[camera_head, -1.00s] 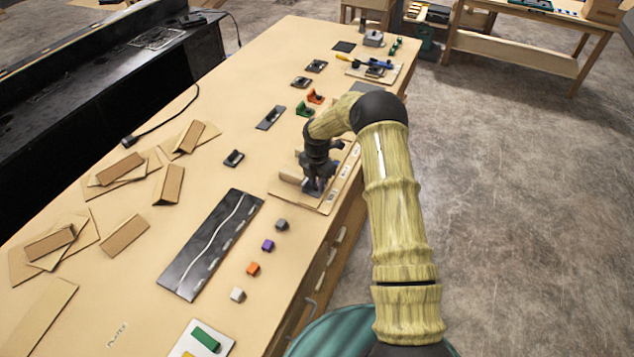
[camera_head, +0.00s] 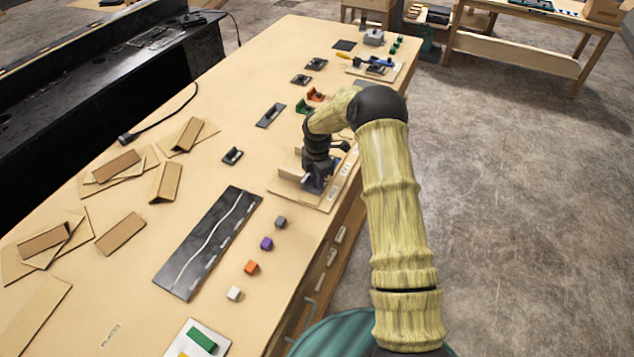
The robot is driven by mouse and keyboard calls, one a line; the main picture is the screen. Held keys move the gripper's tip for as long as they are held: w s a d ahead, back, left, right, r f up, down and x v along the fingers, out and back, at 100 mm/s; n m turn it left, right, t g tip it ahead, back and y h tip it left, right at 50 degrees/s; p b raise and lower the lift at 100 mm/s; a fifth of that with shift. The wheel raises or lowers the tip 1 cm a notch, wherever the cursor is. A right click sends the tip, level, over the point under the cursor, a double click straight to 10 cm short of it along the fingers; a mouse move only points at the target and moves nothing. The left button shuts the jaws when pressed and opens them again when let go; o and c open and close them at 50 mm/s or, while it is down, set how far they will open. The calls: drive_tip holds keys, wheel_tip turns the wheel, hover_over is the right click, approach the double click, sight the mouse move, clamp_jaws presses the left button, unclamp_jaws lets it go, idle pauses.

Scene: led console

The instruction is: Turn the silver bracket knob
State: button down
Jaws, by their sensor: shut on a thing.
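My gripper (camera_head: 316,186) is at the end of my bamboo-like arm, pointing down over a light wooden board (camera_head: 327,205) near the right edge of the long workbench. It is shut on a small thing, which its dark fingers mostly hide. I cannot clearly make out the silver bracket knob; a small greyish part shows at the fingertips. An upright light wooden piece (camera_head: 288,174) stands on the board just left of the fingers.
A black panel with a white wavy line (camera_head: 208,243) lies nearer me, beside several small coloured blocks (camera_head: 266,243). Cardboard wedges (camera_head: 120,232) lie at left. Green (camera_head: 304,106) and orange (camera_head: 316,94) brackets stand beyond my gripper. The bench between the panel and the wedges is mostly clear.

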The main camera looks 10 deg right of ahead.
drive_tip(key=m+b, duration=0.2)
drive_tip(key=m, duration=0.1)
drive_tip(key=shift+f+m, duration=0.1)
drive_tip(key=shift+m, duration=0.3)
drive_tip(key=m+b, duration=0.2)
drive_tip(key=m, duration=0.2)
drive_tip(key=shift+w+m, duration=0.1)
drive_tip(key=shift+m, duration=0.2)
drive_tip(key=m+b, duration=0.1)
drive_tip(key=m, duration=0.3)
drive_tip(key=m+b, duration=0.1)
drive_tip(key=m, duration=0.3)
drive_tip(key=shift+w, duration=0.1)
drive_tip(key=m, duration=0.3)
drive_tip(key=shift+d+r+m+b, duration=0.1)
drive_tip(key=shift+r+m+b, duration=0.1)
drive_tip(key=shift+m+b, duration=0.15)
drive_tip(key=m, duration=0.3)
drive_tip(key=shift+r+m, duration=0.1)
drive_tip(key=shift+m, duration=0.25)
drive_tip(key=m, duration=0.5)
drive_tip(key=shift+m, duration=1.4)
